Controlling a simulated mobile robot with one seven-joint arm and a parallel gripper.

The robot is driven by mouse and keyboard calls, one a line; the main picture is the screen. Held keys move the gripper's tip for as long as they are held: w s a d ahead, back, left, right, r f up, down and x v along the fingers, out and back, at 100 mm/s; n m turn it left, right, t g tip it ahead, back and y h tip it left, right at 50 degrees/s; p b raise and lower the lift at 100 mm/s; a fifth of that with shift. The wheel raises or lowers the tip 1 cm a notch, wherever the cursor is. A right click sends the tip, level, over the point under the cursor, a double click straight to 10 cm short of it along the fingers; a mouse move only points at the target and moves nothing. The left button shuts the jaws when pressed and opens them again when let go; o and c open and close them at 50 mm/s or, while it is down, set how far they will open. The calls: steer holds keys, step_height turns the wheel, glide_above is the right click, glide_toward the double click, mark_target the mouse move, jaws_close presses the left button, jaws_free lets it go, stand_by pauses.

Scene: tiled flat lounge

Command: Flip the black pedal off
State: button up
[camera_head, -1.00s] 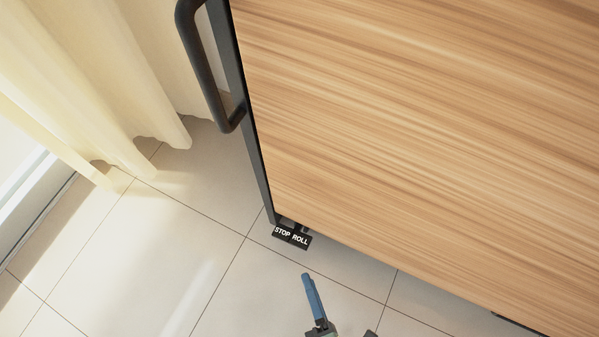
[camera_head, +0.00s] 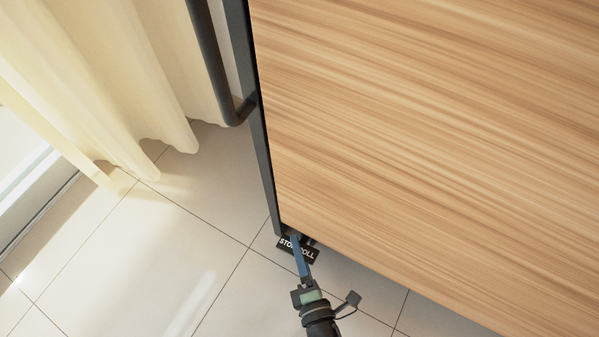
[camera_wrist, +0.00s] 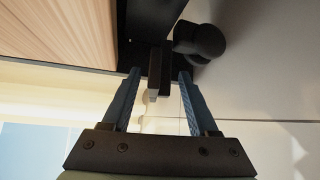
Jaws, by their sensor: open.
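The black pedal (camera_head: 309,254) has white "STOP" and "ROLL" lettering and juts out at the lower left corner of a wood-topped cart (camera_head: 420,140). My gripper (camera_head: 297,240) reaches in from below, and its blue finger crosses in front of the lettering, hiding its middle. In the wrist view my gripper (camera_wrist: 160,74) is open, with one blue finger on each side. A dark block that looks like the pedal (camera_wrist: 159,70) stands between the fingertips, with a gap showing on both sides. I cannot tell which way the pedal is tilted.
A black handle (camera_head: 215,70) runs along the cart's left side. A cream curtain (camera_head: 110,90) hangs at the left. A dark caster wheel (camera_wrist: 200,42) sits near the right fingertip. Tiled floor (camera_head: 150,250) is clear at the lower left.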

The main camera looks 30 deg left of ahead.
steer(key=shift+c, duration=0.3)
jaws_close()
steer(key=shift+d+f+m+t+y, duration=0.15)
steer(key=shift+m+t+y, duration=0.55)
steer(key=shift+m+y, duration=0.3)
steer(key=shift+m, duration=0.4)
